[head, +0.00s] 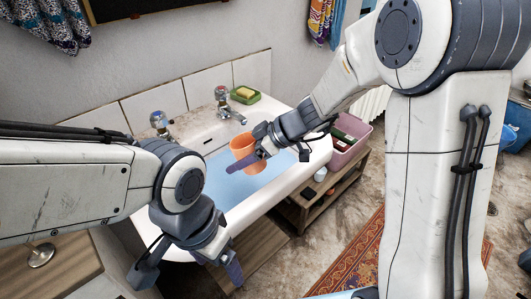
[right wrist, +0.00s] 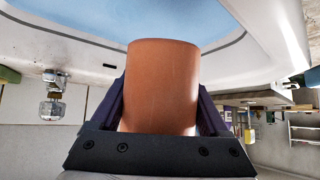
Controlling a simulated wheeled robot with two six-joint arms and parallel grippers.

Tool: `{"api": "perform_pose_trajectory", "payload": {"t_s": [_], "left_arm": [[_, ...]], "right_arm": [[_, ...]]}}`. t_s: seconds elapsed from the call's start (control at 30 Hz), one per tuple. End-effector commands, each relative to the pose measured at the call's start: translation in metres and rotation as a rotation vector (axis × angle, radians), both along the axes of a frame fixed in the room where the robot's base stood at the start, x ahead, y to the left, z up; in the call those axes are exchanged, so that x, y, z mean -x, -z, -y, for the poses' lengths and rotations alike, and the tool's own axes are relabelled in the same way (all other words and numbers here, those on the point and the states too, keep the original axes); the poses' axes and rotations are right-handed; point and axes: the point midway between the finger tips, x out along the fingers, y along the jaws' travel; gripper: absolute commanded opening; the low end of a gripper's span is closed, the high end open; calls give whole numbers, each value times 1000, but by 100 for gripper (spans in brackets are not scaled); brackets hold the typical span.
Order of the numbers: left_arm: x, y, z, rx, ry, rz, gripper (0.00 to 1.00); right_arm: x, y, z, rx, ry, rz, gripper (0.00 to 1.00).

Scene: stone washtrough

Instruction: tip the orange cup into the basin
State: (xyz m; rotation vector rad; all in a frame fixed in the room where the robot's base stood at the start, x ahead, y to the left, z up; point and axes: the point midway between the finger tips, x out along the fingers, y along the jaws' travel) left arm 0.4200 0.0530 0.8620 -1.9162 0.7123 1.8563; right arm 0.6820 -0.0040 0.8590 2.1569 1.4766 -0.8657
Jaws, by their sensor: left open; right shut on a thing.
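The orange cup (head: 244,150) is held by my right gripper (head: 250,160) above the basin (head: 302,173). The right wrist view shows the cup (right wrist: 162,85) between the two fingers of the right gripper (right wrist: 163,110), with the basin (right wrist: 100,65) beyond it. In the head view the cup looks close to upright; its contents cannot be made out. Pale blue water (head: 222,190) shows inside the basin. My left gripper (head: 188,273) is open and empty, low in front of the basin's near edge.
Two taps (head: 221,97) (head: 158,122) stand at the basin's back edge. A green dish (head: 245,95) with yellow soap sits on the back right ledge. A pink crate (head: 348,140) stands on a wooden shelf (head: 318,205) to the right. A patterned rug (head: 350,258) lies on the floor.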

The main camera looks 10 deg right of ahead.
Motion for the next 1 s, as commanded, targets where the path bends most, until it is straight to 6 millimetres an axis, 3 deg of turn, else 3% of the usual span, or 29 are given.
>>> {"api": "perform_pose_trajectory", "payload": {"t_s": [0.7,1.0], "left_arm": [[0,97,0,0,0,0,85],[0,114,1,0,0,0,85]], "right_arm": [[-2,5,-7,-273,-4,135,14],[-2,0,-8,-317,-4,154,14]]}}
